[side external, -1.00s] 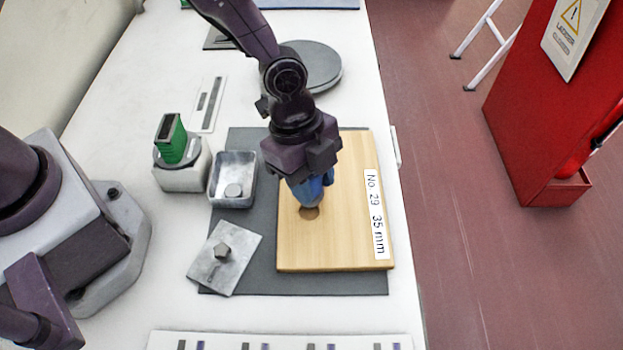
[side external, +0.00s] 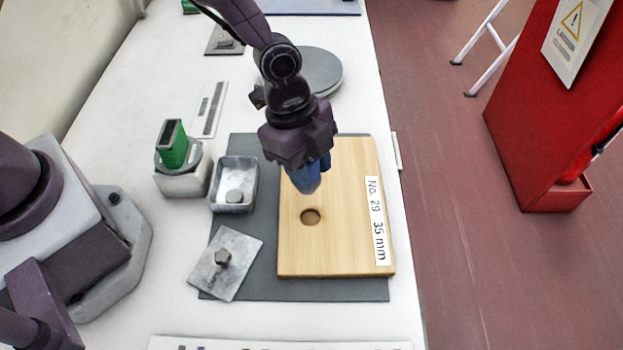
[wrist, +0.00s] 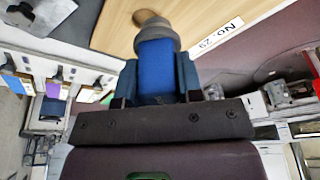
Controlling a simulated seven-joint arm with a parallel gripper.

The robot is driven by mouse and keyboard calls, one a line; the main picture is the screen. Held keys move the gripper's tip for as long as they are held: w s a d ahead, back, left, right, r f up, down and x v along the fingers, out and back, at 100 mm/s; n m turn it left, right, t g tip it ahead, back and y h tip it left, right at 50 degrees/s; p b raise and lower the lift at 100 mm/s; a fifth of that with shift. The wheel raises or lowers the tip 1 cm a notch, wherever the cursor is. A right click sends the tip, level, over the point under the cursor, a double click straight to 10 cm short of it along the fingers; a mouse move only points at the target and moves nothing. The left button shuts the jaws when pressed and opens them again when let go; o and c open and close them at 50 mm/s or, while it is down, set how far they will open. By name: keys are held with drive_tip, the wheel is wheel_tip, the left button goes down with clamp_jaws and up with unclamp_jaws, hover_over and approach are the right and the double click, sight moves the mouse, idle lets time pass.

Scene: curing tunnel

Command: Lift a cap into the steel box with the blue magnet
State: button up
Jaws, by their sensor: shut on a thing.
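My gripper (side external: 312,165) is shut on the blue magnet (side external: 305,180). It holds the magnet upright above the wooden board (side external: 345,235), just behind the board's round hole (side external: 311,217). In the wrist view, the magnet (wrist: 156,70) sits between the two fingers, with a grey round end at its tip. I cannot tell whether a cap hangs under that end. The steel box (side external: 217,190) is an open grey tray left of the board. A small grey piece (side external: 235,196), perhaps a cap, lies in it. The hole shows a brown bottom and no cap on top.
A metal plate (side external: 240,277) with a bolt head lies in front of the box. A green block (side external: 173,145) stands on a pale base left of the box. A grey round disc (side external: 318,68) lies behind the arm. A dark mat (side external: 300,291) lies under the board.

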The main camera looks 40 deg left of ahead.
drive_tip(key=s+a+r+n, duration=0.2)
drive_tip(key=a, duration=1.1)
drive_tip(key=shift+s+a+f+m, duration=0.1)
drive_tip(key=shift+s+f+m, duration=0.4)
drive_tip(key=shift+f, duration=0.65)
drive_tip(key=shift+s+a+f+m, duration=0.1)
drive_tip(key=shift+s+f+m, duration=0.35)
drive_tip(key=shift+f, duration=0.75)
drive_tip(key=shift+s+f+m, duration=0.45)
drive_tip(key=shift+s+f, duration=0.05)
drive_tip(key=shift+f, duration=0.65)
drive_tip(key=shift+f, duration=0.4)
wheel_tip(320, 180, up, 7)
idle(0.6)
